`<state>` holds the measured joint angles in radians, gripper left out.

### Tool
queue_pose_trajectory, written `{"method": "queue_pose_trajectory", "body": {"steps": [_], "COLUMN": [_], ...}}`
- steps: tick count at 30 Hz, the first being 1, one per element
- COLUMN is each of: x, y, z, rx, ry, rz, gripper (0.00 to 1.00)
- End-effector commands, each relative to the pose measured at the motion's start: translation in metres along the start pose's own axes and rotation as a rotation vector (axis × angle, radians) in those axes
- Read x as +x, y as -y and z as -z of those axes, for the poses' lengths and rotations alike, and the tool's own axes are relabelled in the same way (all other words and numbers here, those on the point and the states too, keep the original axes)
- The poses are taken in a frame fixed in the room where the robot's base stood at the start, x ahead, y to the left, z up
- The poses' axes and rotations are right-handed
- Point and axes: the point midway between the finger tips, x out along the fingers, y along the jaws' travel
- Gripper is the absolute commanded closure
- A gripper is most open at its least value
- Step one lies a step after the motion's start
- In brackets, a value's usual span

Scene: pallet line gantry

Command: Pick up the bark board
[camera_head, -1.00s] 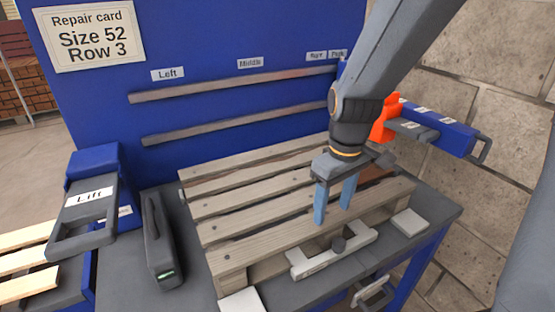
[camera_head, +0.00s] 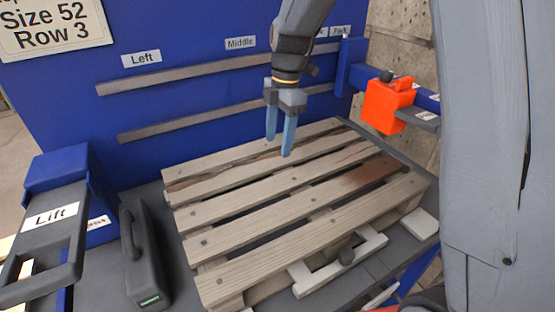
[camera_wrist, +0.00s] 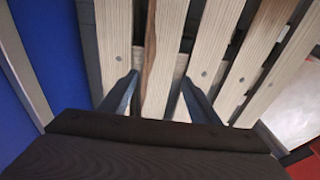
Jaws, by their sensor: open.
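The wooden pallet (camera_head: 240,268) lies on the grey bench. A slat with a dark brown strip along one edge, which looks like the bark board (camera_head: 225,179), is second from the back. In the wrist view, this slat (camera_wrist: 165,45) runs between my two fingers, its brown edge on the left. My gripper (camera_head: 278,147) is open and empty, pointing down over the rear of the pallet. In the wrist view my gripper (camera_wrist: 160,80) has a finger on each side of the slat. I cannot tell how high the tips are above it.
Another slat has a reddish-brown stain (camera_head: 360,177). A blue panel with two rails (camera_head: 180,85) stands close behind. An orange block (camera_head: 388,104) is at right, a black tool (camera_head: 145,260) at left, a pale clamp bar (camera_head: 340,263) in front.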

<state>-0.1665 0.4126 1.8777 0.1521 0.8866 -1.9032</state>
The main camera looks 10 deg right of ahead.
Motion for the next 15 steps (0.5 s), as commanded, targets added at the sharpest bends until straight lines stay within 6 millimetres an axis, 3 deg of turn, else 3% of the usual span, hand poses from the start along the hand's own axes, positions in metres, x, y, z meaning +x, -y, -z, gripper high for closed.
{"method": "queue_pose_trajectory", "body": {"steps": [9, 15], "x": [0.039, 0.051], "y": [-0.002, -0.003], "z": [-0.006, -0.007], "rx": [0.002, 0.003], "ry": [-0.001, 0.0], "rz": [0.002, -0.001], "gripper": [0.44, 0.44]}}
